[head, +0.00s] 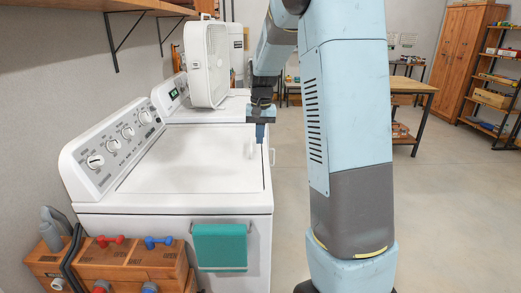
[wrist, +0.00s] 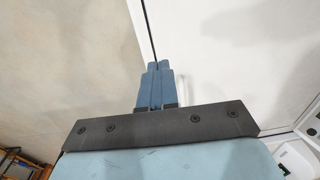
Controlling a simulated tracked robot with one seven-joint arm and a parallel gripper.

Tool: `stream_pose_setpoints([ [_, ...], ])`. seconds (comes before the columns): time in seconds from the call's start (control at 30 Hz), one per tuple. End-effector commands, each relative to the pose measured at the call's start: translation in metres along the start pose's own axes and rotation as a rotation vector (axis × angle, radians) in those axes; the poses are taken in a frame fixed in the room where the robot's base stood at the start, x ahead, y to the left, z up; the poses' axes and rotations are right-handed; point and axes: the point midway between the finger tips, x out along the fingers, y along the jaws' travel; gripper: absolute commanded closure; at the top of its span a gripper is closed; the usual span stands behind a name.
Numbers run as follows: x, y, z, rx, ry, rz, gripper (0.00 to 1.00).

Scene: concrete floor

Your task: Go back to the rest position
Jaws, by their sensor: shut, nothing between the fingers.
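My gripper (head: 261,132) is shut and empty. In the head view it points down over the right part of the white washer's top (head: 190,160), close to a small white handle on that top. I cannot tell whether it touches the handle. In the wrist view the blue fingers of my gripper (wrist: 155,72) are together, with a white surface to the right and the pale floor to the left. My arm stands upright across the middle of the head view and hides what is behind it.
A white box fan (head: 205,64) stands on a second machine behind the washer. A teal towel (head: 220,246) hangs on the washer's front. A wooden box (head: 130,262) with dumbbells is at lower left. A wall shelf (head: 90,5) is above. Floor (head: 440,200) is clear at right.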

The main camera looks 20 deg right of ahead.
Motion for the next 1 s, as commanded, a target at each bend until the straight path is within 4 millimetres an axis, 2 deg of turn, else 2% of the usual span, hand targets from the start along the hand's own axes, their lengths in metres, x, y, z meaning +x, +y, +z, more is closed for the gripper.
stream_pose_setpoints([
  [0.1, -0.01, -0.001, 0.0, 0.0, 0.0, 0.0, 1.0],
  [0.33, -0.017, -0.001, 0.001, -0.001, 0.001, 0.0, 1.0],
  [0.47, -0.026, 0.0, 0.011, -0.012, 0.015, -0.007, 1.0],
  [0.67, -0.06, 0.002, 0.051, -0.056, 0.072, -0.029, 1.0],
  [1.0, -0.106, 0.008, 0.136, -0.148, 0.185, -0.058, 1.0],
])
